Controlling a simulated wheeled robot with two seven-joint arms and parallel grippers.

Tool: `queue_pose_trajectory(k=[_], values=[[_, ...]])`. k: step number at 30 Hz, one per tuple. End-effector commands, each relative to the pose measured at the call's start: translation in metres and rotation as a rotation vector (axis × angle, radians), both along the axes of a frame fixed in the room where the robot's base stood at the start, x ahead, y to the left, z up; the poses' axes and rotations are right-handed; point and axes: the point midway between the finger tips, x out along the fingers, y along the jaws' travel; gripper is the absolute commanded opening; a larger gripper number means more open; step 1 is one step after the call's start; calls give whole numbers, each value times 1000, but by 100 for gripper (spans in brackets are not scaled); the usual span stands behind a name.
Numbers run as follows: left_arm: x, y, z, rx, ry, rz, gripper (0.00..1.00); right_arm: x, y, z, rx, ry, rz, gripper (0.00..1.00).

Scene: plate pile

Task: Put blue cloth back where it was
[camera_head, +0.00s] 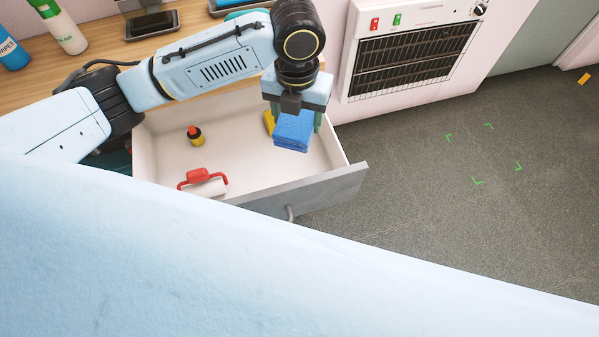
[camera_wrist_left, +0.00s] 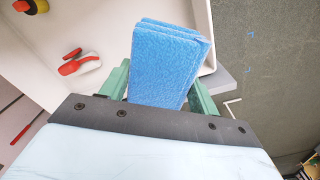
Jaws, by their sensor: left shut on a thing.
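The blue cloth (camera_head: 293,131) is a folded, layered block. My left gripper (camera_head: 296,112) is shut on it and holds it over the right part of the open drawer (camera_head: 345,148). In the left wrist view the blue cloth (camera_wrist_left: 168,65) stands between the two green fingers of the left gripper (camera_wrist_left: 160,88). A yellow thing (camera_head: 269,122) shows just left of the cloth, partly hidden by the gripper. I cannot tell the gap between the cloth and the drawer floor. My right gripper is not in view.
In the drawer are a small yellow, black and red item (camera_head: 195,135) and a red-handled roller (camera_head: 203,181). The drawer floor between them and the cloth is clear. Bottles (camera_head: 62,28) stand on the wooden counter. A heater (camera_head: 410,50) is at the right, above open grey floor.

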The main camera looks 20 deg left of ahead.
Motion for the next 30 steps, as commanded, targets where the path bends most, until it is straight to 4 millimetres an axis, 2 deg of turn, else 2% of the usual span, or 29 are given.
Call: queue_pose_trajectory(k=[3,8,11,16,21,25,30], values=[[-1,-4,-6,-2,1,-125,40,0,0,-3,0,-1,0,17],[-2,-5,-15,-2,2,-198,40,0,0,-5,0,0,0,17],[-3,-5,-34,-1,5,-204,40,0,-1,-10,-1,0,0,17],[-3,-5,-81,-1,5,-202,40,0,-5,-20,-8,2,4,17],[-3,-5,-121,-1,3,-201,40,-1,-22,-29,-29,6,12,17],[-2,-5,-139,-1,1,-202,40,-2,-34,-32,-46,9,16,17],[-2,-5,-148,-1,0,-202,40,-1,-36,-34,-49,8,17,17]])
